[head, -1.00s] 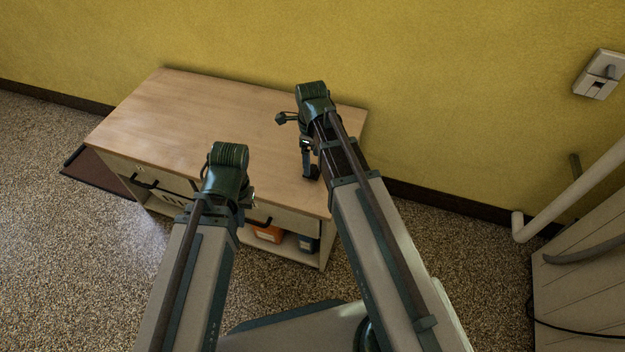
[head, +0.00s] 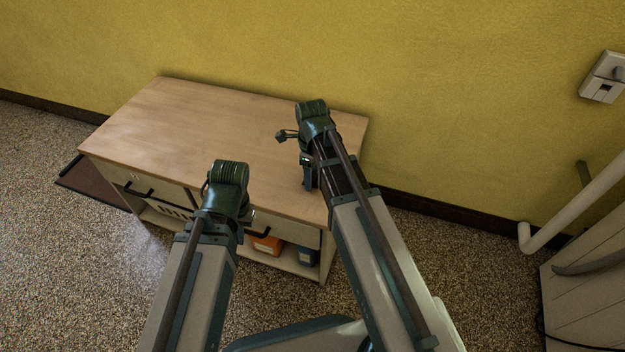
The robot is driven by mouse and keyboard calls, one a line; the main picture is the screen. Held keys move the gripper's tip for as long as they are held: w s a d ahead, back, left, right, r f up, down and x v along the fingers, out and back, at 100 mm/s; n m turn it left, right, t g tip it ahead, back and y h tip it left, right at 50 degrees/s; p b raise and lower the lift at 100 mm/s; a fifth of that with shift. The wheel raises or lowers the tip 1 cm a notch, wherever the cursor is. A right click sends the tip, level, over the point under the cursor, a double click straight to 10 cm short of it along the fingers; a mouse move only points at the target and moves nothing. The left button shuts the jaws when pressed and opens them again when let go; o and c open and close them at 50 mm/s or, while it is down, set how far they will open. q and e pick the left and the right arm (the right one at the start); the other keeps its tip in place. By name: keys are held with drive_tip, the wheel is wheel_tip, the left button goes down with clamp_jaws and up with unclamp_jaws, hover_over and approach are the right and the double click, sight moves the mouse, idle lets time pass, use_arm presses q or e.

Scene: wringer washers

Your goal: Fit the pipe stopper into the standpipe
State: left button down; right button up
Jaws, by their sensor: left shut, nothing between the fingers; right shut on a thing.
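My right gripper (head: 308,177) points down over the right part of the wooden cabinet top. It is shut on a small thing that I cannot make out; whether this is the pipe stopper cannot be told. My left gripper (head: 246,214) is at the cabinet's front edge, mostly hidden behind its own wrist, shut and empty. No pipe stopper shows clearly anywhere else. I cannot tell whether either is the standpipe.
The wooden cabinet (head: 165,125) has a bare top, drawers, and a lower shelf with an orange box (head: 266,244) and a blue one (head: 308,254). A brown mat (head: 92,183) is at its left. A pale panelled body (head: 590,285) stands at right, below a wall switch (head: 604,78).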

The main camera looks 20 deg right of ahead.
drive_tip(key=c, duration=0.3)
drive_tip(key=shift+r, duration=0.1)
drive_tip(key=shift+r+p, duration=2.45)
drive_tip(key=shift+p, duration=0.05)
wheel_tip(320, 180, up, 29)
drive_tip(key=p, duration=2.9)
